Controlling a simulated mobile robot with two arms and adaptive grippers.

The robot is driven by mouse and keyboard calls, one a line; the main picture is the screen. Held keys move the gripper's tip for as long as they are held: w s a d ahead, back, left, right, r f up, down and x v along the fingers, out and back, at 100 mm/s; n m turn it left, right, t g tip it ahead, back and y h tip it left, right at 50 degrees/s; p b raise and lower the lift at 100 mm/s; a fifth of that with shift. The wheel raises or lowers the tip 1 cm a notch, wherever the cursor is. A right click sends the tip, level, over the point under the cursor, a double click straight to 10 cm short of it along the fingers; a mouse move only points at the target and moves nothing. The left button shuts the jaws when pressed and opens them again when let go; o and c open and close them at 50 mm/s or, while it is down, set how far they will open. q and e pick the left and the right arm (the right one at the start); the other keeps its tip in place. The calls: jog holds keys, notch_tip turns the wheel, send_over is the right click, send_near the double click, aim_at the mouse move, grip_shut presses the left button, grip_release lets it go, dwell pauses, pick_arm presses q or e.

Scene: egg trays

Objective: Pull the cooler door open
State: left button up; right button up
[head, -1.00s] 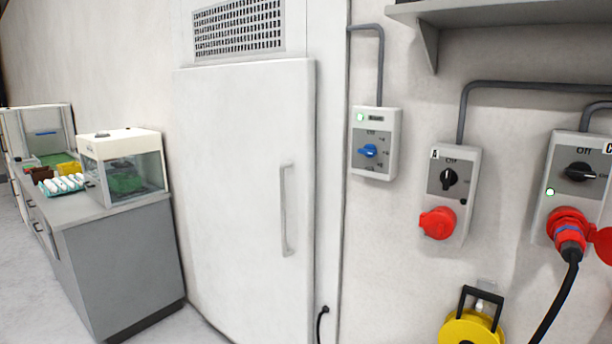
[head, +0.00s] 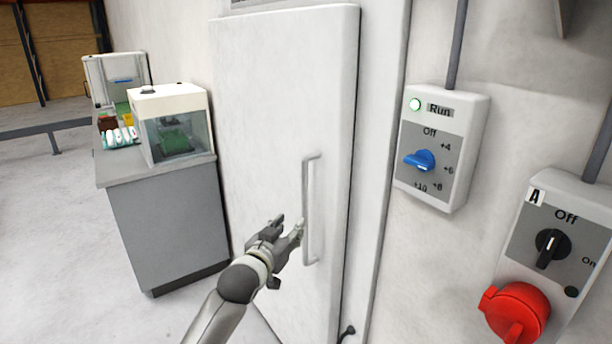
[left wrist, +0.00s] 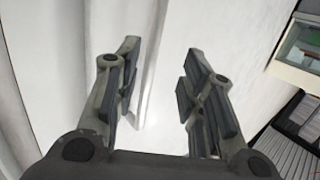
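The white cooler door (head: 265,130) is shut in its frame, with a pale vertical bar handle (head: 309,205) near its right edge. My left gripper (head: 289,226) is in front of the door, close to the lower left side of the handle. Its two fingers are spread apart, and they show open in the left wrist view (left wrist: 158,85) too. There, a pale upright bar, probably the handle, runs behind and beside the left finger; I cannot tell whether they touch. My right gripper is not in view.
A grey counter (head: 170,225) stands left of the door with a glass-fronted box (head: 178,130) and an egg tray (head: 121,140) on it. A control box (head: 441,150) with a blue knob and a red socket (head: 515,310) are on the right wall. Floor at left is clear.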

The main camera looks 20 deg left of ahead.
pick_arm(q)
jog(key=t, duration=0.2)
send_near(304, 181)
jog(key=w, duration=0.3)
jog(key=w+p, duration=0.1)
jog(key=shift+w+a+r, duration=0.1)
jog(key=shift+w+r, duration=0.1)
jog(key=shift+r, duration=0.1)
jog(key=w, duration=0.3)
jog(key=w+p, duration=0.1)
jog(key=w, duration=0.1)
jog(key=shift+w+d+f, duration=0.1)
jog(key=shift+w+d, duration=0.05)
jog(key=shift+d, duration=0.1)
jog(key=shift+w, duration=0.6)
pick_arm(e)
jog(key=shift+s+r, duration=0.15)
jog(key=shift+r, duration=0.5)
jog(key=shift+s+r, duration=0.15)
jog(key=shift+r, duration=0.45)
pick_arm(q)
grip_shut()
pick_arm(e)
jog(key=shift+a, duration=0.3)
